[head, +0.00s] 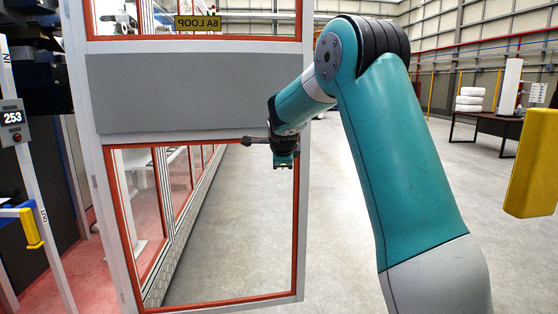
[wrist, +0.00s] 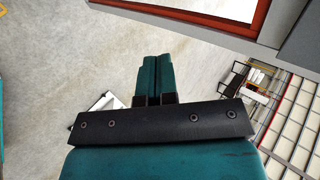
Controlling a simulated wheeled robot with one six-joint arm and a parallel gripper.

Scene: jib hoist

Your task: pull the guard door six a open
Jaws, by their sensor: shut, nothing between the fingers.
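The guard door (head: 190,93) fills the left middle of the head view. It has a pale frame, orange-edged windows and a grey middle panel. A yellow sign (head: 198,23) with hard-to-read lettering shows at its upper window. The door stands across a row of orange-framed panels running back behind it. My gripper (head: 283,163) is in front of the door's lower window, near its right edge. In the wrist view the fingers (wrist: 153,78) are together and empty, over bare floor. The door's orange-edged frame (wrist: 262,18) is at upper right there, apart from the fingers.
A post with a sign marked 253 (head: 12,118) and a yellow-handled part (head: 31,228) stand at left. A yellow block (head: 532,165) is at the right edge. A dark table (head: 490,128) stands farther back.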

